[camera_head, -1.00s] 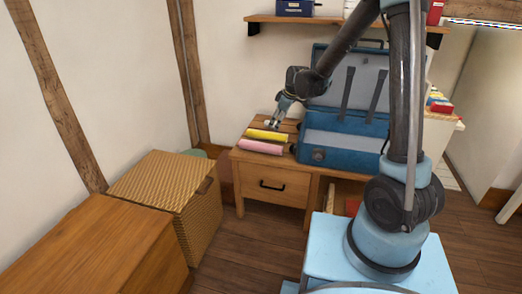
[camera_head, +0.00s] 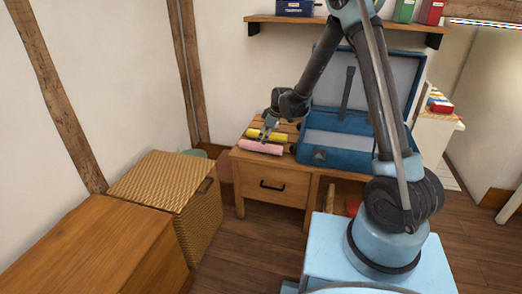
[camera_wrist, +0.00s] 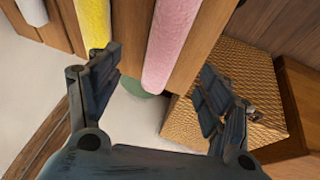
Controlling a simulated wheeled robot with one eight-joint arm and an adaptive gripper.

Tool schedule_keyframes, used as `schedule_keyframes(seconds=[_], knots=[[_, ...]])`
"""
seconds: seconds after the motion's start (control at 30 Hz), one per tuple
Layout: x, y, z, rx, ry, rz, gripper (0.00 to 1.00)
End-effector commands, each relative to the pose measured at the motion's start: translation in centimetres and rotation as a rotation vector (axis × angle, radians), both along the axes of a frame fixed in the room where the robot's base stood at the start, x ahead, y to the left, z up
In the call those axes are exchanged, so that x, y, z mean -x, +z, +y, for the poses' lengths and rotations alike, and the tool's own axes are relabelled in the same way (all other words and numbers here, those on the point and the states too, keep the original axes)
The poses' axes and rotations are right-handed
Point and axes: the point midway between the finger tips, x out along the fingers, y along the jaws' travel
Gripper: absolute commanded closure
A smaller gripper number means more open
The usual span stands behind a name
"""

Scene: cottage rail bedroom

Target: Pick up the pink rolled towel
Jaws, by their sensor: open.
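The pink rolled towel (camera_head: 260,147) lies on the wooden desk near its left end, in front of the yellow rolled towel (camera_head: 279,137). My gripper (camera_head: 265,136) is over the two towels in the head view and partly covers the yellow one. In the wrist view, the pink towel (camera_wrist: 171,42) runs between my two open, empty fingers (camera_wrist: 160,90). The yellow towel (camera_wrist: 94,22) passes close to the left finger, which hides its end. I cannot tell the exact height of the fingers above the pink towel.
An open blue suitcase (camera_head: 340,147) stands on the desk (camera_head: 240,155) right of the towels. A wicker chest (camera_head: 150,180) and a wooden chest (camera_head: 85,240) stand at the left. A wall shelf (camera_head: 345,23) hangs above. A white roll (camera_wrist: 32,10) shows in the wrist view.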

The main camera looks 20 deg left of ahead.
Motion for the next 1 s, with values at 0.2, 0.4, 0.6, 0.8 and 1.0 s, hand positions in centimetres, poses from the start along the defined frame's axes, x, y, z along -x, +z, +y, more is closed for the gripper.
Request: schedule_keyframes(seconds=[0.2, 0.4, 0.6, 0.8, 1.0], knots=[[-0.6, -2.4, 1.0, 0.0, 0.0, 0.0, 0.28], [-0.9, -3.5, 1.5, 0.0, 0.0, 0.0, 0.28], [-0.9, -4.6, 1.9, 0.0, 0.001, 0.0, 0.28], [-0.9, -6.8, 2.8, 0.0, 0.001, 0.0, 0.28], [-1.3, -8.2, 3.4, 0.0, 0.0, 0.0, 0.28]])
